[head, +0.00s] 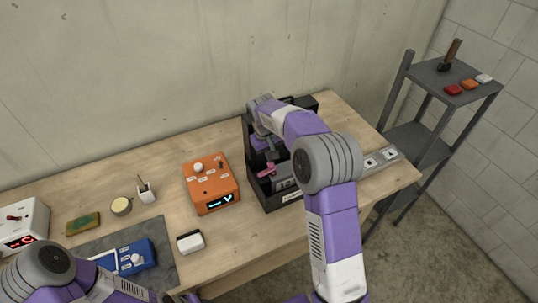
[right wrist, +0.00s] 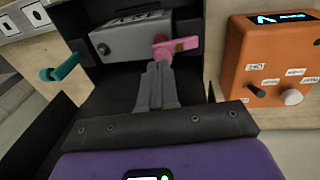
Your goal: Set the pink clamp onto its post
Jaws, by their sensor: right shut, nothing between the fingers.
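The pink clamp (right wrist: 180,45) sits at the front of a grey metal block (right wrist: 125,42) in the right wrist view, with a red rounded part at its left end. In the head view the pink clamp (head: 266,171) shows inside the black open housing (head: 283,201). My right gripper (right wrist: 161,68) is shut and empty, its fingertips just short of the clamp and slightly to its left in the wrist view. I cannot tell whether they touch it. The post under the clamp is not clear. My left arm shows at the lower left of the head view; its fingers are out of frame.
A teal clamp (right wrist: 60,68) sticks out beside the block. An orange control box (head: 211,183) stands close to the housing. A white box (head: 190,241), blue device (head: 136,257) and cup (head: 146,193) are on the bench. A shelf (head: 455,80) stands at the right.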

